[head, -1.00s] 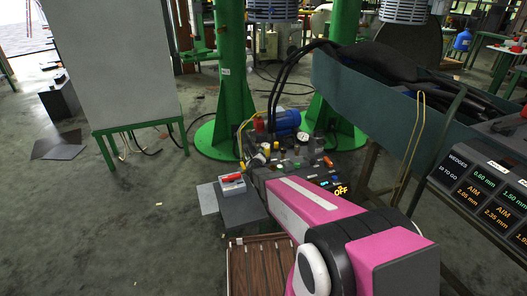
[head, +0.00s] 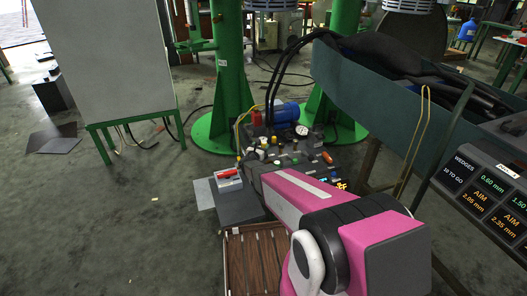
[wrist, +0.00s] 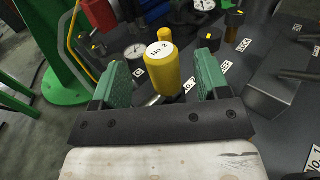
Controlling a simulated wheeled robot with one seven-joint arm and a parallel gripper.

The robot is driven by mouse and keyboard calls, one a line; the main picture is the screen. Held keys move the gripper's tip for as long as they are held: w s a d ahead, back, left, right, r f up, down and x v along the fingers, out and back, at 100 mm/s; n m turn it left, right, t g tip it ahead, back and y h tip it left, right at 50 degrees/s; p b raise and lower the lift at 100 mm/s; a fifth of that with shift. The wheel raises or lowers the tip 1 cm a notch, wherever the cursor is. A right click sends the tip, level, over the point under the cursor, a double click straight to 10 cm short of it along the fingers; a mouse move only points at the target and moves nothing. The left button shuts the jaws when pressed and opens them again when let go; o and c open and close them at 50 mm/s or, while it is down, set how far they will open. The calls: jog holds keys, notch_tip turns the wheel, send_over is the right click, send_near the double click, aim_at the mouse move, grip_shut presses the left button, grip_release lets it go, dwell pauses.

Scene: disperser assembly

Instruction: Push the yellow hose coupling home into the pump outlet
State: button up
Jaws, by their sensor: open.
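In the wrist view my gripper (wrist: 161,76) is open, its two green-padded fingers standing apart. A yellow cylinder with a round "No.2" label (wrist: 164,75) stands between the fingers, with a gap on both sides. I cannot tell for certain that it is the hose coupling. A smaller yellow piece (wrist: 165,34) shows just behind it. A yellow hose (wrist: 72,38) runs up at the left. In the head view my arm hides the gripper, and the pump unit with its blue motor (head: 286,113) stands beyond. The pump outlet cannot be made out clearly.
A grey block (wrist: 280,92) and number tags sit to the right. In the head view, green columns (head: 232,85) rise behind the pump and a dark trough (head: 365,85) lies right.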

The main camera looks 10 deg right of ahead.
aim_at(265, 142)
jog(key=x, duration=0.5)
jog(key=shift+d, duration=0.1)
grip_shut()
